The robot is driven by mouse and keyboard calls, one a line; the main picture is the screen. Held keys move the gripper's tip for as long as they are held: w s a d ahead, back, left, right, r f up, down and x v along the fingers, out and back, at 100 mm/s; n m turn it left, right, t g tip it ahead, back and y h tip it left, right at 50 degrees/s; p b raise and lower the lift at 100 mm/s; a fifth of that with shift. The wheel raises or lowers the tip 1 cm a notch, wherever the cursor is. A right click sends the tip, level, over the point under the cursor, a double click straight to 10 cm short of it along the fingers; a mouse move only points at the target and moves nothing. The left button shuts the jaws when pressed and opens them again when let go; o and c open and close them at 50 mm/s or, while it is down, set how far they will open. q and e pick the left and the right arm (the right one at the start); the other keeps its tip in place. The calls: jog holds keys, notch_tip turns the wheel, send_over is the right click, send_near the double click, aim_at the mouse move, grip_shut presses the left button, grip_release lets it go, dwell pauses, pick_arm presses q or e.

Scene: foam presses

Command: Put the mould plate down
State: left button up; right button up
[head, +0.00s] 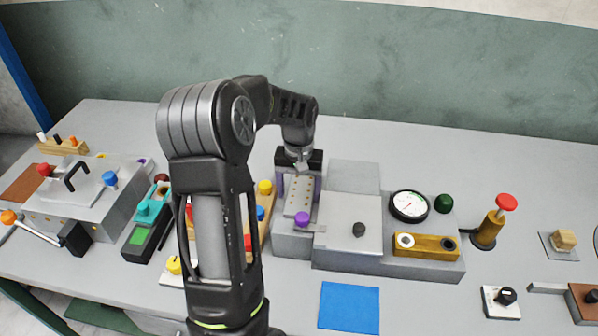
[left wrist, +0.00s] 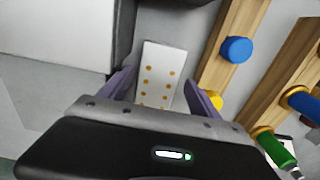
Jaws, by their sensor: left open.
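The mould plate (head: 298,196) is a pale, narrow plate with rows of small gold dots. In the head view it lies at the left end of the grey press, beside a purple knob (head: 302,219). It also shows in the left wrist view (left wrist: 160,72), its near end hidden by my gripper. My left gripper (head: 297,188) is open, its purple fingers on either side of the plate, with gaps visible between fingers and plate in the wrist view (left wrist: 160,92). My right gripper is not in view.
A grey press body (head: 346,215) with a dark knob stands just right, with a round gauge (head: 409,206) and a brass block (head: 426,246). A wooden rack with coloured knobs (left wrist: 237,50) is close by. A blue mat (head: 349,307) lies bare in front.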

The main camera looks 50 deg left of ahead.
aim_at(299, 202)
pick_arm(q)
notch_tip(299, 202, up, 9)
jog(key=b, duration=0.1)
jog(key=shift+o, duration=0.5)
jog(key=shift+f, duration=0.1)
